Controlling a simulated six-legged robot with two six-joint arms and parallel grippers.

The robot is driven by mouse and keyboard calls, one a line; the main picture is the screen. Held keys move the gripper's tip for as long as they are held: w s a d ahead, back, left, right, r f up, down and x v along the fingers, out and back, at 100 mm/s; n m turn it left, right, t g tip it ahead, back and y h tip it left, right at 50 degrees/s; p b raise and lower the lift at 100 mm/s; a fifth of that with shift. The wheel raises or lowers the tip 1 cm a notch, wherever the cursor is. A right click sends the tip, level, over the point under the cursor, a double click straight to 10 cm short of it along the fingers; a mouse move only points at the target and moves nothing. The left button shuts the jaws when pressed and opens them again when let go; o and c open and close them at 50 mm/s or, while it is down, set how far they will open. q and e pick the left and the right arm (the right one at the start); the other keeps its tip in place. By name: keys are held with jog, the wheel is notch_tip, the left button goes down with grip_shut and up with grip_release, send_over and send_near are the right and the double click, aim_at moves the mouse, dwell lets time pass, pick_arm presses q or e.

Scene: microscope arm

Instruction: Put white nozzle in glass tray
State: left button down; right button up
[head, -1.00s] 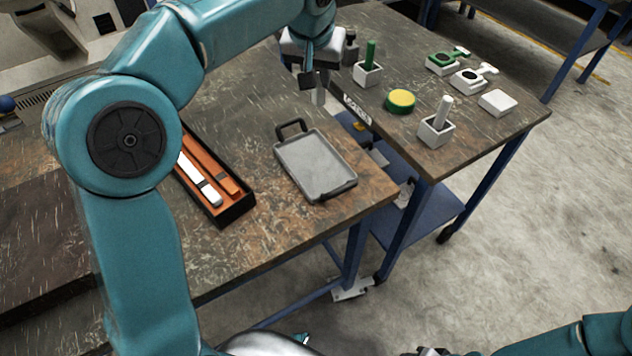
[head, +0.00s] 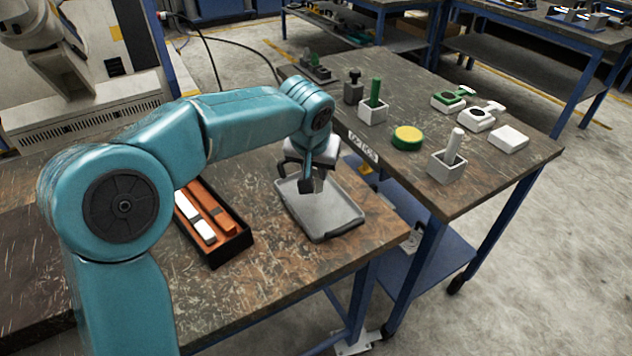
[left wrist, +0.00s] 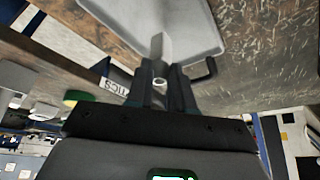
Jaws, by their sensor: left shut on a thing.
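My left gripper (head: 313,184) is shut on a pale, slim piece that looks like the white nozzle (left wrist: 158,47). The gripper hangs over the far part of the grey glass tray (head: 345,229) on the near table. In the left wrist view, the fingers (left wrist: 160,84) pinch the nozzle and its free end points toward the tray (left wrist: 202,22). The nozzle overlaps the tray in the picture; whether it touches the tray I cannot tell. My right gripper is not in view.
A black case with an orange insert (head: 232,253) lies left of the tray. On the adjoining table stand a white holder with a white rod (head: 454,146), another with a green rod (head: 375,93), a yellow-green disc (head: 407,137) and a white block (head: 508,139).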

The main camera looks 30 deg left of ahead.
aim_at(316, 179)
pick_arm(q)
jog(key=shift+f, duration=1.5)
jog(key=shift+f, duration=0.1)
jog(key=c, duration=1.4)
grip_release()
jog(key=shift+f+b, duration=0.1)
jog(key=shift+b, duration=0.25)
jog(key=o, duration=0.4)
jog(key=shift+r+p, duration=0.3)
jog(key=p+v, duration=0.1)
jog(key=v, duration=1)
jog(key=shift+s+d+r, duration=0.1)
jog(key=shift+s+r, duration=0.1)
jog(key=shift+r, duration=0.15)
